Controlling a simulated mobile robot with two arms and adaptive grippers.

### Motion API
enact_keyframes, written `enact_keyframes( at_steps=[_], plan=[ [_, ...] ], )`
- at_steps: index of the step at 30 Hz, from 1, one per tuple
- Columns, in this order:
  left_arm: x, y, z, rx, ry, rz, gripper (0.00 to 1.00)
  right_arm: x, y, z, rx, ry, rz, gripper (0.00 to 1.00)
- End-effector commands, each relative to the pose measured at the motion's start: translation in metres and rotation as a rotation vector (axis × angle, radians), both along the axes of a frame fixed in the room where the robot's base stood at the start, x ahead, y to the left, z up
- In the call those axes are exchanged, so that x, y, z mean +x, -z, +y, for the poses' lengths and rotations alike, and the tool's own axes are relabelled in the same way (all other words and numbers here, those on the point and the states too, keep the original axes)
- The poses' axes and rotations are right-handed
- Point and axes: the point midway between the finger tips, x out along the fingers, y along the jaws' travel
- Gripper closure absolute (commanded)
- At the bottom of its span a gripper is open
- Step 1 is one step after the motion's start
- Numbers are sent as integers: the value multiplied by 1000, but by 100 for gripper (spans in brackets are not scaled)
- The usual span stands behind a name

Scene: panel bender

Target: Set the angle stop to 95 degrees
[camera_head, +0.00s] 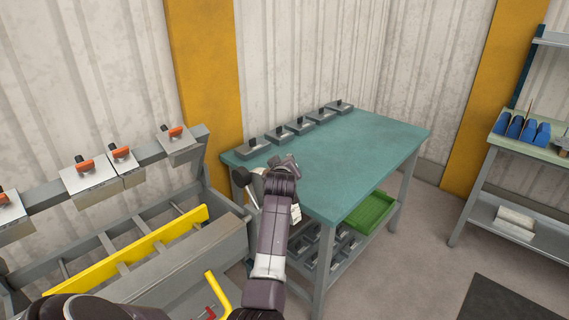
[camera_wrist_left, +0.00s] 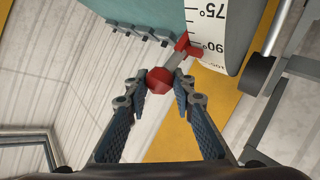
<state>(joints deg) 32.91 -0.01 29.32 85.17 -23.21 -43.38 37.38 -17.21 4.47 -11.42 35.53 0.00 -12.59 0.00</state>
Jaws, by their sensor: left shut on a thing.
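The angle stop shows in the left wrist view as a red ball knob (camera_wrist_left: 160,80) on a short grey rod. The rod ends in a red pointer (camera_wrist_left: 187,43) at the edge of a white degree scale (camera_wrist_left: 208,22). The marks 75 and 90 are readable, and a further number is partly cut off. The pointer lies close to the 90 mark; the exact reading is too small to tell. My left gripper (camera_wrist_left: 161,88) is shut on the red knob, a finger on each side. In the head view my left gripper (camera_head: 282,165) hides the knob. My right gripper is not in view.
A teal-topped table (camera_head: 350,155) stands behind and right of my left gripper, with several grey blocks along its back edge. The panel bender (camera_head: 215,250) with its yellow bar (camera_head: 130,250) is at left. A green tray (camera_head: 371,211) sits on the lower shelf.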

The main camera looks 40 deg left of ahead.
Motion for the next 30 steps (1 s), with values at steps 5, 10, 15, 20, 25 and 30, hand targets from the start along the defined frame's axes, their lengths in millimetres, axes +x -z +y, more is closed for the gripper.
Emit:
enact_keyframes(
  at_steps=[5, 10, 15, 20, 25, 30],
  plan=[
    [-1, 2, 2, 3, -4, 4, 62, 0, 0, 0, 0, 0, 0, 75],
    [-1, 1, 1, 2, -2, 2, 59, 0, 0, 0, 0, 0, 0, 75],
    [-2, 0, 0, 1, -2, 1, 59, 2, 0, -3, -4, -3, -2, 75],
    [-11, -3, -7, 1, -1, 0, 59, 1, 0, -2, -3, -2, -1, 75],
    [-29, -11, -20, 0, -2, 1, 59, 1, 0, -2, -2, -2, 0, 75],
    [-46, -18, -32, 1, -2, 2, 59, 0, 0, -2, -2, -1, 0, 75]
  ],
)
